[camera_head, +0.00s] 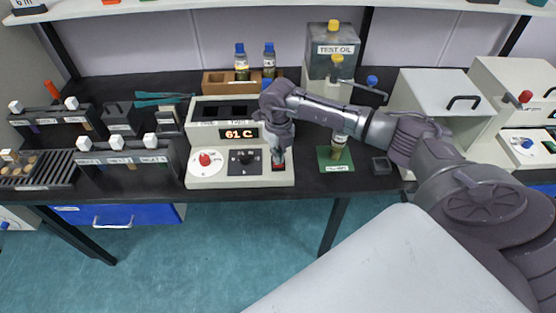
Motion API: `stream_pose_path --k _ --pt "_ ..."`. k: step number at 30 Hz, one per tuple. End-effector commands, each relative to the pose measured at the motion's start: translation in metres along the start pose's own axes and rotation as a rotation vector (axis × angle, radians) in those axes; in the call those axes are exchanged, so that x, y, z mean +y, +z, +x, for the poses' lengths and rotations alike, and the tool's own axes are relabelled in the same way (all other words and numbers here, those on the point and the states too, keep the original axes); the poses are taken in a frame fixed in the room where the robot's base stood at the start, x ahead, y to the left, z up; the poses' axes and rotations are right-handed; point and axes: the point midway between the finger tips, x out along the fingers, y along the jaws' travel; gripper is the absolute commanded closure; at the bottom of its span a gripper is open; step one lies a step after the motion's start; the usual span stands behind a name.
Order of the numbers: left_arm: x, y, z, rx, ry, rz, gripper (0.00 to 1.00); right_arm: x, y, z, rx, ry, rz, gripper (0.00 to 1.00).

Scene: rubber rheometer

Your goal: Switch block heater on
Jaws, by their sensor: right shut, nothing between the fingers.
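The block heater (199,142) is a cream box on the black bench, with two dark wells on top and a lit display (240,134) reading 61 C. Its front panel has a red knob (205,159) on a white dial, a black control plate (244,161) and a red switch (279,168) at the right. My right gripper (278,161) is shut, pointing down at the red switch and partly covering it. I cannot tell whether it touches the switch. My left gripper is not in view.
A test oil tank (334,50) and a wooden rack of bottles (215,84) stand behind. A vial stands on a green pad (335,167) to the right. Black racks with white-topped items (124,178) fill the left. Cream machines (440,93) stand at the right.

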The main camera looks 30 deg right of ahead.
Motion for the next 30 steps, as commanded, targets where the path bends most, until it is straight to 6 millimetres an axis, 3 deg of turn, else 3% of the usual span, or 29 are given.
stream_pose_path --k 30 --pt "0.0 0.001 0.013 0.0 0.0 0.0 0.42 0.0 0.0 0.016 0.0 0.0 0.0 1.0"
